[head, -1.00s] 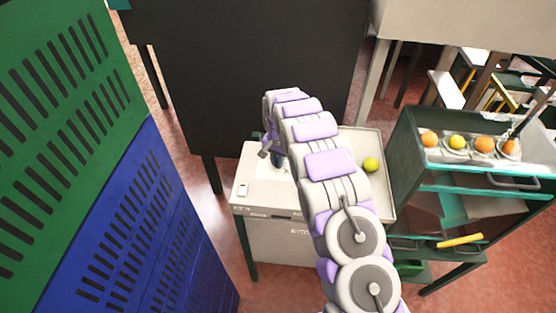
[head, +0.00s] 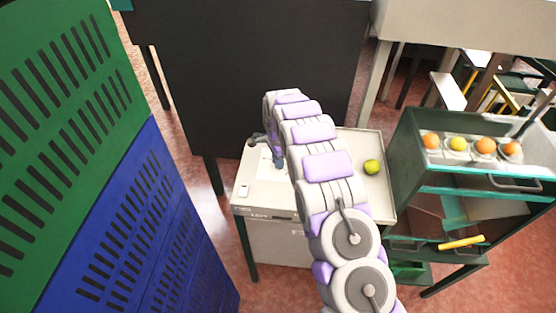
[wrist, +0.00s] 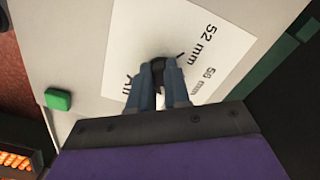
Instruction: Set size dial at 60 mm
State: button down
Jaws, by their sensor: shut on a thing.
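The size dial (wrist: 158,64) is a small dark knob on a white label (wrist: 218,32) in the wrist view. The label reads "52 mm", a second size that looks like "56 mm", and a partly covered "All". My gripper (wrist: 157,75) is shut on the dial, its two blue-grey fingers at the knob's sides. The fingers hide part of the label, so the dial's setting cannot be read. In the head view, my gripper (head: 279,160) is over the white machine top (head: 250,190), partly hidden by my arm.
A green button (wrist: 58,99) sits left of the label in the wrist view. A yellow-green fruit (head: 372,167) lies in the tray (head: 381,200) at right. A cart (head: 420,180) holds several fruits. Blue and green crates (head: 130,210) stand at left.

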jog(key=shift+a+r, duration=0.1)
dwell(0.5)
jog(key=c, duration=1.1)
grip_release()
jog(key=shift+a, duration=0.15)
jog(key=shift+r, duration=8.55)
jog(key=shift+w, duration=0.1)
